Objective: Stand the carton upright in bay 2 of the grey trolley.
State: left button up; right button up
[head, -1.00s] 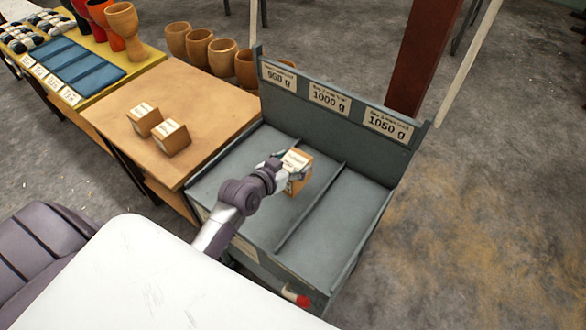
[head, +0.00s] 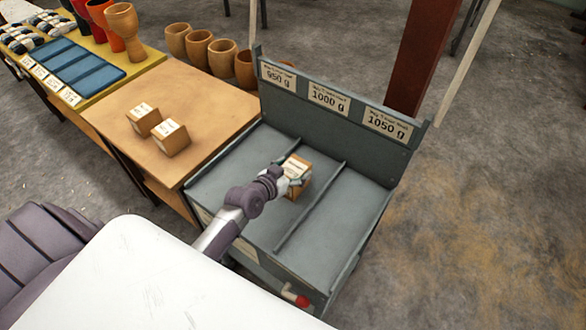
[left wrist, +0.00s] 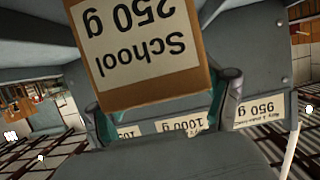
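The carton (head: 302,185) is a small brown box with a white label, over the middle bay of the grey trolley (head: 345,225), below the 1000 g sign. My left gripper (head: 287,174) has its fingers on two sides of it and is shut on it. In the left wrist view the carton (left wrist: 150,92) fills the upper middle, its label reading "School 250 g" upside down, between the two fingertips (left wrist: 163,108). Its base is partly hidden, so I cannot tell whether it touches the bay floor. My right gripper is not in view.
A divider (head: 312,208) runs right of the carton, and the right bay is empty. The trolley's back panel (head: 350,105) carries three weight signs. Two similar cartons (head: 170,140) stand on the wooden table (head: 205,100) to the left. A white surface (head: 150,275) lies in front.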

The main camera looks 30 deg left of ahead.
pick_arm(q)
jog(key=shift+o, duration=0.9)
jog(key=shift+r, duration=0.1)
jog(key=shift+s+r, duration=0.1)
jog(key=shift+s, duration=0.1)
jog(key=v, duration=1.1)
jog(key=shift+s+r, duration=0.15)
jog(key=shift+s, duration=0.1)
